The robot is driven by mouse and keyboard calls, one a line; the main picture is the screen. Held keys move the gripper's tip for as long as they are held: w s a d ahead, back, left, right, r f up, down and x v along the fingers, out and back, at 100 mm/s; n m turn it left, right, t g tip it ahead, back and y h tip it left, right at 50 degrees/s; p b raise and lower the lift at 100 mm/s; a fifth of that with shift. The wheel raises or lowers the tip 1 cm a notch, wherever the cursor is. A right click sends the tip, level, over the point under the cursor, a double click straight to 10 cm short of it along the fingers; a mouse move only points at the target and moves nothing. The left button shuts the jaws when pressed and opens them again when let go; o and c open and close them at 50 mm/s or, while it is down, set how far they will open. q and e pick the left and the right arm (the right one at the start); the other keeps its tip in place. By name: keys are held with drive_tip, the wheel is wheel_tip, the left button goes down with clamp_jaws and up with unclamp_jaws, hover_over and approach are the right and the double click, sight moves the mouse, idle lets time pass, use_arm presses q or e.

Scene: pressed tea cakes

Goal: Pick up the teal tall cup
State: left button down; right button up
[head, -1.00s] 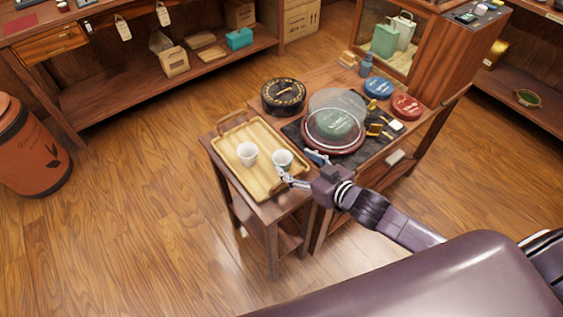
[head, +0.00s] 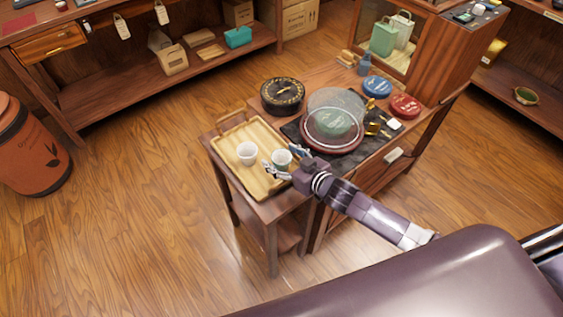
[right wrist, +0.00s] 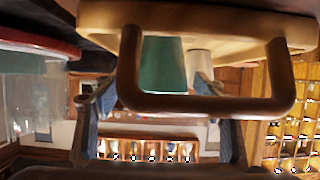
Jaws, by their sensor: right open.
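The teal tall cup (head: 282,161) stands upright near the right end of the wooden tray (head: 243,172). Its inside looks white in the head view. My right gripper (head: 281,165) is open at the cup, with a finger to either side of its near part. In the right wrist view, which looks upside down, the teal cup (right wrist: 162,65) shows between the open fingers (right wrist: 157,92). The tray handle crosses in front of it there. I cannot tell whether the fingers touch the cup. My left gripper is not in view.
A white cup (head: 247,153) stands left of the teal cup on the tray. A round black tin (head: 282,96), a glass dome (head: 336,112) on a red base, and blue (head: 377,87) and red (head: 405,106) tins stand farther back.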

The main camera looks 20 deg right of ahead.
drive_tip(key=shift+c, duration=0.3)
drive_tip(key=c, duration=1.2)
drive_tip(key=shift+r, duration=0.1)
drive_tip(key=shift+c, duration=0.2)
